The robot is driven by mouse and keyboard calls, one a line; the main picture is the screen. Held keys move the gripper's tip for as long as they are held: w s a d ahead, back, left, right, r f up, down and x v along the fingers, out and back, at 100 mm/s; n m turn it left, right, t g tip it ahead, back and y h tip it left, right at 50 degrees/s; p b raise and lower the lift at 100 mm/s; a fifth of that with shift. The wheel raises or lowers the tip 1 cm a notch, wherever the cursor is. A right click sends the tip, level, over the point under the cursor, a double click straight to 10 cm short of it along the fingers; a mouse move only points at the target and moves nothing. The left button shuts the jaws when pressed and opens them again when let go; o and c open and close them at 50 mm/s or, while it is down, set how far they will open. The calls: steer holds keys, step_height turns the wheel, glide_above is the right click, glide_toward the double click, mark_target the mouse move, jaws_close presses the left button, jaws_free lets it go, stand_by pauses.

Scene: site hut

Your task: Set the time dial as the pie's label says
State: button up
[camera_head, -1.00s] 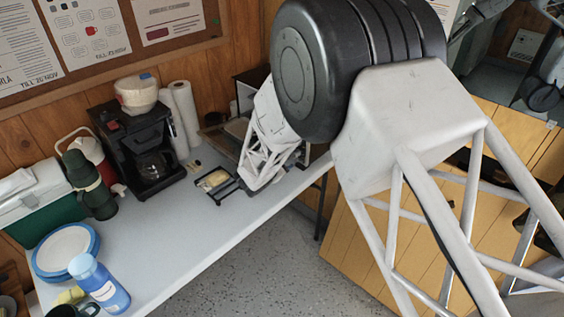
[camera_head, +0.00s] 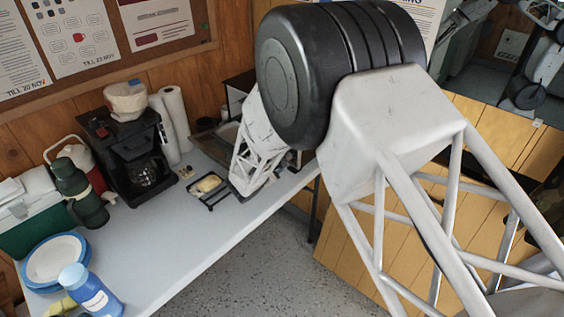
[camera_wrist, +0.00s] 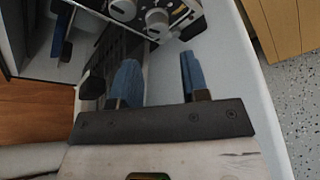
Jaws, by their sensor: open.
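In the wrist view my gripper (camera_wrist: 158,76) is open, with two blue fingertips apart and nothing between them. Just ahead of the fingertips is the front of an appliance with round knobs. One pale knob (camera_wrist: 158,22) is nearest the fingers, and a second knob (camera_wrist: 122,9) is to its left. I cannot tell which is the time dial, and their markings are too small to read. In the head view the dark appliance (camera_head: 239,84) is mostly hidden behind my arm, as are my fingers.
The white table (camera_head: 190,230) has a clear middle. A coffee maker (camera_head: 135,150), paper towels (camera_head: 175,115), a green flask (camera_head: 80,190), plates (camera_head: 55,258) and a blue bottle (camera_head: 90,290) stand on it. A small black rack (camera_head: 207,187) is near my arm.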

mark_target(287, 157)
steer(key=m, duration=0.2)
steer(key=f+m+h, duration=0.1)
steer(key=m, duration=0.1)
steer(key=m+t, duration=0.1)
steer(key=shift+a+f+m, duration=0.15)
steer(key=shift+f+m, duration=0.1)
steer(key=shift+m, duration=0.15)
steer(key=m, duration=0.1)
steer(key=m+h, duration=0.1)
steer(key=m, duration=0.1)
steer(key=f+m+t, duration=0.1)
steer(key=m, duration=0.1)
steer(key=shift+s+a+h, duration=0.15)
steer(key=shift+a+h, duration=0.1)
steer(key=shift+h, duration=0.05)
steer(key=shift+x, duration=3.95)
steer(key=c, duration=0.6)
